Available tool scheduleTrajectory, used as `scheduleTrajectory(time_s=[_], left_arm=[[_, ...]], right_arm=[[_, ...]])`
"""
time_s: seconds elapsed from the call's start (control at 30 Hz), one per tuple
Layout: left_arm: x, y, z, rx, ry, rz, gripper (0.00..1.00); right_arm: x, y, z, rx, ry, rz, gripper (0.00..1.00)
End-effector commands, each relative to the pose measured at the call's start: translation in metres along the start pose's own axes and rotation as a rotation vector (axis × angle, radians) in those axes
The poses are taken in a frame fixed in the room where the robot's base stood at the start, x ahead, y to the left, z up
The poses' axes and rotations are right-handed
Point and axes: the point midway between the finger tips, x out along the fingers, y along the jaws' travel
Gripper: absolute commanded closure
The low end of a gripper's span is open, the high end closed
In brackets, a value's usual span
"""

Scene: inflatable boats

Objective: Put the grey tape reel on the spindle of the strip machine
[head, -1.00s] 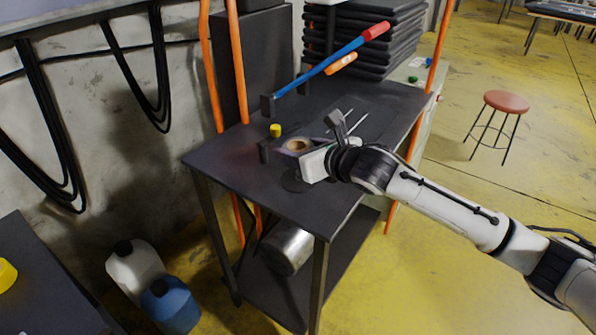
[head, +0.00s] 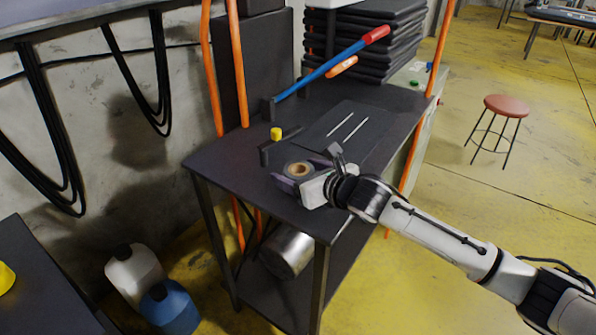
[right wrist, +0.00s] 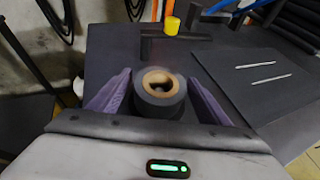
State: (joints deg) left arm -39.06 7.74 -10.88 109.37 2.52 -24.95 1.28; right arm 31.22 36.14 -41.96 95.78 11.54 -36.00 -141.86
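The grey tape reel (head: 299,170) has a tan core and sits low over the near part of the dark table. My right gripper (head: 303,172) has its purple fingers on both sides of the reel and is shut on it. In the right wrist view the reel (right wrist: 160,94) lies flat, core hole up, between the fingertips. Something dark shows inside the hole; I cannot tell whether it is the spindle. A black bracket with a yellow knob (head: 276,134), seemingly part of the strip machine, stands just behind the reel. My left gripper is not in view.
A blue lever with a red grip (head: 376,34) slants above the table's back. A dark sheet with two pale rods (head: 348,128) lies right of the reel. Stacked black pads (head: 365,40) stand behind. The table's front left corner (head: 225,165) is clear.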

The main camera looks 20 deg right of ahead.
Motion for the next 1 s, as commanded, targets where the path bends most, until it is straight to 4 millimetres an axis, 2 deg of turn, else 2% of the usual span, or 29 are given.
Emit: scheduleTrajectory(time_s=[0.37, 0.57, 0.8, 1.0], left_arm=[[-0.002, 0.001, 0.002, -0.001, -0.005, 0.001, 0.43], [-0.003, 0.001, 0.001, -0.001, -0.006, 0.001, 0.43], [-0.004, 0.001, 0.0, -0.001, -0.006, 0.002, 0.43], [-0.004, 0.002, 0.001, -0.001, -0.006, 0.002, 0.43]], right_arm=[[-0.005, 0.0, 0.004, -0.002, -0.001, 0.0, 0.3], [-0.036, 0.0, 0.003, -0.006, 0.0, 0.001, 0.3], [-0.086, -0.001, 0.003, -0.005, 0.001, -0.001, 0.3], [-0.114, -0.001, 0.003, -0.002, 0.001, -0.002, 0.3]])
